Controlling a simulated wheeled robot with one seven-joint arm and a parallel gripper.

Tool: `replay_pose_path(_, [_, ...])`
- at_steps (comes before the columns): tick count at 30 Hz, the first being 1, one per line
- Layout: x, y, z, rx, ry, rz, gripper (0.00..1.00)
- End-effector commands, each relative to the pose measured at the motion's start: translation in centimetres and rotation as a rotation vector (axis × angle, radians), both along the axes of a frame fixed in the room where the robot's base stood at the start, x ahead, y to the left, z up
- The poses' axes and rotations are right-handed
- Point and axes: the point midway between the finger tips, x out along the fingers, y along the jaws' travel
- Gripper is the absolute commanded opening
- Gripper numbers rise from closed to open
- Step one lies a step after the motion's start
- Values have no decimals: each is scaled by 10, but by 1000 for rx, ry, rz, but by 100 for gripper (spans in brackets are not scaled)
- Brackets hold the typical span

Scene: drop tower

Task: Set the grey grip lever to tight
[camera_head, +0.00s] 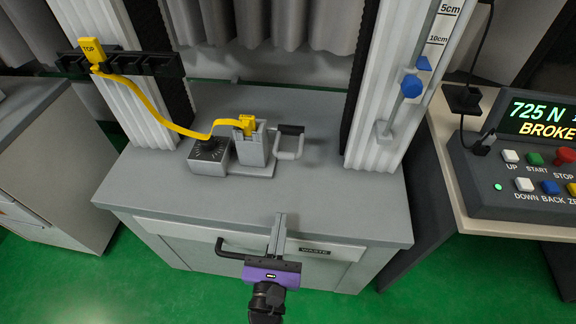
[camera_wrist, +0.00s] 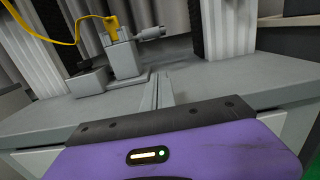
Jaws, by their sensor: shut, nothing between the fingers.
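The grey grip lever (camera_head: 297,150) is a bent bar with a black end piece, on the right side of a small grey clamp block (camera_head: 251,150) on the bench top. In the wrist view the lever (camera_wrist: 152,33) sticks out to the right of the clamp (camera_wrist: 124,58). A yellow piece (camera_head: 246,123) sits in the clamp's top. My purple gripper (camera_head: 281,216) is shut and empty at the bench's front edge, in front of and below the lever, apart from it. Its narrow fingers (camera_wrist: 158,92) point toward the bench in the wrist view.
White columns (camera_head: 383,105) flank the bench. A drawer handle (camera_head: 226,250) is near my gripper. A control box (camera_head: 525,200) stands right.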

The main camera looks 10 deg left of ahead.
Motion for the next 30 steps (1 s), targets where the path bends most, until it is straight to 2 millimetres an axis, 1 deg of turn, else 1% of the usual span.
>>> replay_pose_path(7, [2, 0, 0, 2, 0, 0, 0])
replay_pose_path(11, [12, 0, 0, 3, 0, 0, 0])
replay_pose_path(14, [28, -1, 1, 3, 0, -1, 0])
replay_pose_path(24, [94, -4, 4, 3, 0, -2, 0])
replay_pose_path(26, [105, -4, 5, 3, -1, -1, 0])
replay_pose_path(27, [103, -3, 17, 4, -1, 1, 0])
replay_pose_path(30, [105, -4, 30, 5, 0, 0, 0])
